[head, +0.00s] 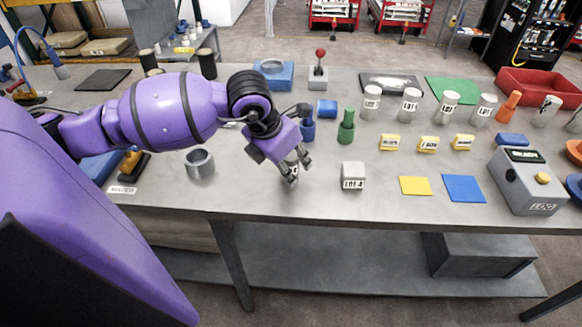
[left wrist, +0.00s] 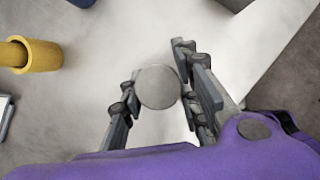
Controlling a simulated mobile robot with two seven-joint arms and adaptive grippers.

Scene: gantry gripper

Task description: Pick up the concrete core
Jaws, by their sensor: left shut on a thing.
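The concrete core (left wrist: 158,88) shows in the left wrist view as a round grey end face between the two fingers. In the head view only a small pale part with a dark label (head: 291,177) shows under my fingers. My left gripper (head: 298,167) is shut on the core, with one finger on each side of it. It points down near the front edge of the table (head: 250,205). I cannot tell whether the core's base touches the table. My right gripper is not in view.
A grey labelled block (head: 352,176) stands just right of the gripper, and a grey hollow cylinder (head: 200,164) stands to its left. A green stepped cylinder (head: 346,127) and a blue one (head: 307,127) stand behind. Several white labelled cylinders (head: 410,103) stand at the back right.

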